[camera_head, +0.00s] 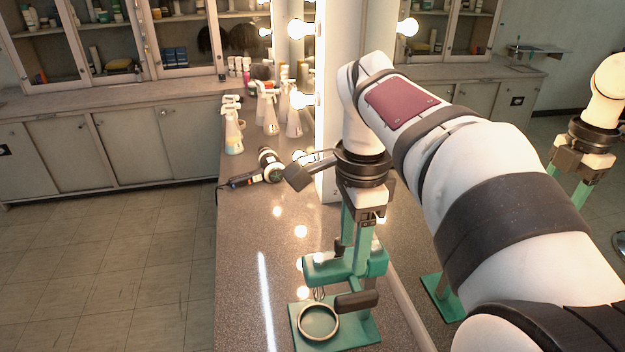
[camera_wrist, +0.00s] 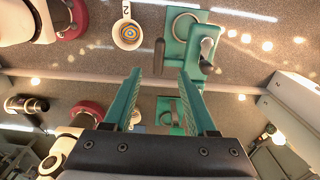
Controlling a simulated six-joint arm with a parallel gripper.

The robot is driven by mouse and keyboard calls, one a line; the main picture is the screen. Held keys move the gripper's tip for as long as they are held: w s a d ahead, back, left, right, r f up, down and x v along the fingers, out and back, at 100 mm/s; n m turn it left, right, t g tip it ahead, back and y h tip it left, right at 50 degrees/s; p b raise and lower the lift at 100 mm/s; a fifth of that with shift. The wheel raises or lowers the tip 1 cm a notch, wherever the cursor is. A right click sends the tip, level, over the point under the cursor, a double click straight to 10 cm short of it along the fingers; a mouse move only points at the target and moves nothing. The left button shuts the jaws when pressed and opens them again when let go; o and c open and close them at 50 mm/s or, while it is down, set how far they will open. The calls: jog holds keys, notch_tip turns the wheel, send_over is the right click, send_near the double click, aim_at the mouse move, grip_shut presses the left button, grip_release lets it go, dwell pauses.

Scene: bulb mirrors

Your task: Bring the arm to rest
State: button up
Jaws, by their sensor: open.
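My gripper (camera_head: 353,245) points down over the counter, its two green fingers spread apart with nothing between them. In the wrist view the fingers (camera_wrist: 160,73) also stand apart and empty. In the head view a teal stand (camera_head: 335,268) with a dark handle and a flat base bearing a round ring is close by the fingertips; I cannot tell whether they touch it in that view. In the wrist view the stand (camera_wrist: 178,52) lies beyond the fingertips, apart from them.
A round cup (camera_wrist: 128,34) with coloured rings and a "2" label sits left of the stand in the wrist view. Spray bottles (camera_head: 233,132) and a hair dryer (camera_head: 268,164) stand or lie farther back on the counter (camera_head: 238,270). A lit mirror borders the counter and shows reflections of my arm.

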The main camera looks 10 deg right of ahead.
jog(key=s+a+f+n, duration=0.2)
jog(key=s+f+n, duration=0.2)
jog(key=s, duration=0.2)
jog(key=s+a+f+n+y, duration=0.1)
jog(key=s+a+f+n, duration=0.2)
jog(key=s, duration=0.4)
jog(key=s+a+f+n, duration=0.2)
jog(key=s+f+n, duration=0.2)
jog(key=s, duration=0.3)
jog(key=shift+s+a+f+n+y, duration=0.25)
jog(key=shift+a+f+n+y, duration=0.15)
jog(key=shift+n, duration=0.3)
jog(key=shift+d, duration=0.1)
